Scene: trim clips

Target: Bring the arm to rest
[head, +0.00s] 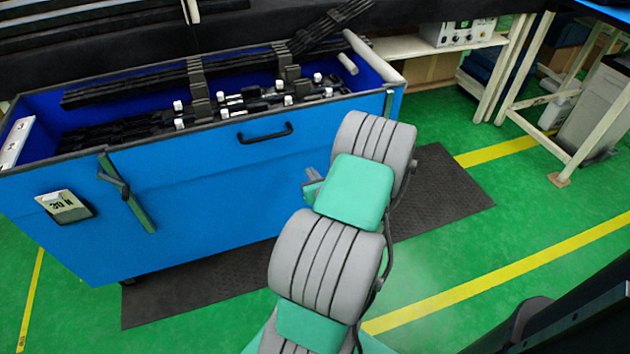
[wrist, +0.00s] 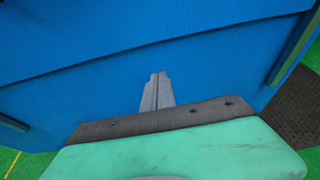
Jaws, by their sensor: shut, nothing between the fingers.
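My arm reaches forward from the bottom of the head view, with grey ribbed joints and green links. My gripper (wrist: 158,78) shows in the wrist view with its two grey fingers together and nothing between them. It points toward the blue side wall of the bin (wrist: 90,80); whether the fingertips touch it I cannot tell. In the head view only a small part of the gripper (head: 312,183) shows beside the green link, in front of the blue bin (head: 210,200).
The bin holds black trim strips (head: 130,130) and white-tipped clips. It has a black handle (head: 265,133) and a label (head: 64,206). A dark mat (head: 450,185) lies under it. A white-legged bench (head: 515,65) stands at the right. Green floor (head: 430,260) is clear at the right.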

